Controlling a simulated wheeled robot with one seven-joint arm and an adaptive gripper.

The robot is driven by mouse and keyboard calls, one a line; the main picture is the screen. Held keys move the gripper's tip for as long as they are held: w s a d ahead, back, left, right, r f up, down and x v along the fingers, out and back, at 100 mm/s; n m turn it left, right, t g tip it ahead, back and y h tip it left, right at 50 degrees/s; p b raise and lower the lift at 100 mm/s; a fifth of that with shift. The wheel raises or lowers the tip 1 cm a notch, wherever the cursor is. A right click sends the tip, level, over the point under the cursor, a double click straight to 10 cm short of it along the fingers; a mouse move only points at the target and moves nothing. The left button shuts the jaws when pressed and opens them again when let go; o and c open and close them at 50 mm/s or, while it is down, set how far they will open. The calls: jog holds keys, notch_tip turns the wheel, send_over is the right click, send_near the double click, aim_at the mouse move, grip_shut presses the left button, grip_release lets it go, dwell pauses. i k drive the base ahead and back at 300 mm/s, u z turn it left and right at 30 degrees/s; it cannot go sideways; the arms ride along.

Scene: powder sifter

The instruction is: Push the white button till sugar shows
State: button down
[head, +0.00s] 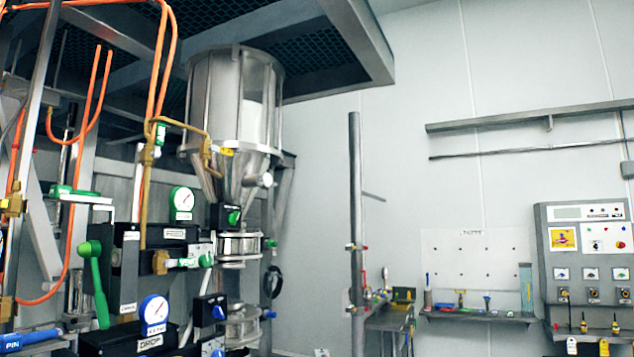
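A grey control panel (587,262) stands at the right edge. Its upper right has a white plate (606,238) with small buttons or lamps, some of them red. They are too small to tell which one is a white button. A metal hopper (233,100) with a clear-looking wall hangs at the upper middle and narrows to a cone. A pale patch shows behind its wall; I cannot tell whether it is sugar. Below it are a valve with a green knob (234,217) and two stacked round metal sections. My gripper is not in view.
Pipework, orange hoses, a green handle (92,250) and two dials (182,202) crowd the left. A vertical post (355,220) and a small bench (388,315) stand mid-right. A tool shelf (476,315) is left of the panel. A platform with dark mesh hangs overhead.

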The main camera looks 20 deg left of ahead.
aim_at(267, 180)
jog(key=u, duration=0.25)
jog(key=i, duration=0.9)
jog(key=u, duration=0.6)
